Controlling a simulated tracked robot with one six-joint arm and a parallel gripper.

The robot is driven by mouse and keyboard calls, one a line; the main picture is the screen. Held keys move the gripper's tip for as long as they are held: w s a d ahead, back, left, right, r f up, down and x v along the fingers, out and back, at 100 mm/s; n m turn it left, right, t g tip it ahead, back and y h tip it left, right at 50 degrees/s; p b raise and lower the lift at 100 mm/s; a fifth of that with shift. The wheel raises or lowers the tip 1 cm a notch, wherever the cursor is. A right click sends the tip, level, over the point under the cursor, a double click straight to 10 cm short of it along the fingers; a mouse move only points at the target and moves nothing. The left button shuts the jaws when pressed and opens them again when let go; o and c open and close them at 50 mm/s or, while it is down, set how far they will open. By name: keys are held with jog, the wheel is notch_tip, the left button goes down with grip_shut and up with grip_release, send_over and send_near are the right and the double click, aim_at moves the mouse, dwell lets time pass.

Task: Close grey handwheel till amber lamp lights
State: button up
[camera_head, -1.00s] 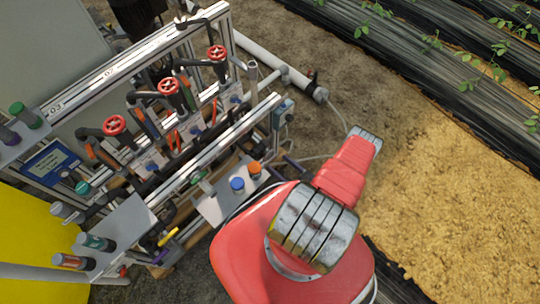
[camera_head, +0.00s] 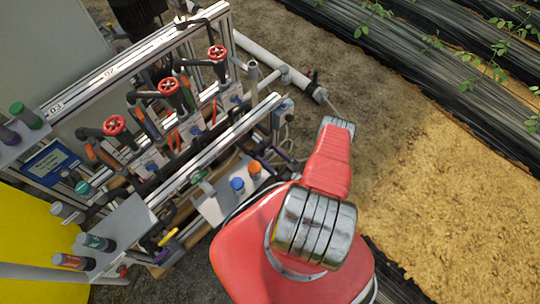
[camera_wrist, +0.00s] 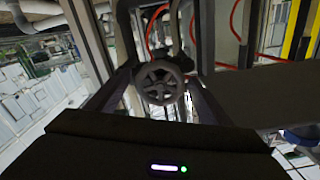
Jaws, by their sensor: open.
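A grey spoked handwheel (camera_wrist: 160,82) faces the camera near the middle of the wrist view. My gripper (camera_wrist: 162,77) is open, with one dark finger to the left of the wheel and one to the right. The wheel appears between the fingertips, but I cannot tell whether they reach around it or stay short of it. No contact can be made out. In the head view the gripper is hidden, and I cannot pick out the grey handwheel.
The skid's aluminium frame (camera_head: 140,57) carries several red handwheels (camera_head: 169,87). A grey panel (camera_head: 215,207) with a blue cap (camera_head: 237,184) and an orange cap (camera_head: 254,168) stands close to my arm. A white pipe (camera_head: 270,67) lies behind. Open soil lies to the right.

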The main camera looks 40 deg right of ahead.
jog(key=shift+c, duration=0.4)
jog(key=c, duration=0.9)
jog(key=shift+d, duration=0.25)
jog(key=shift+c, duration=0.5)
jog(key=shift+a, duration=0.15)
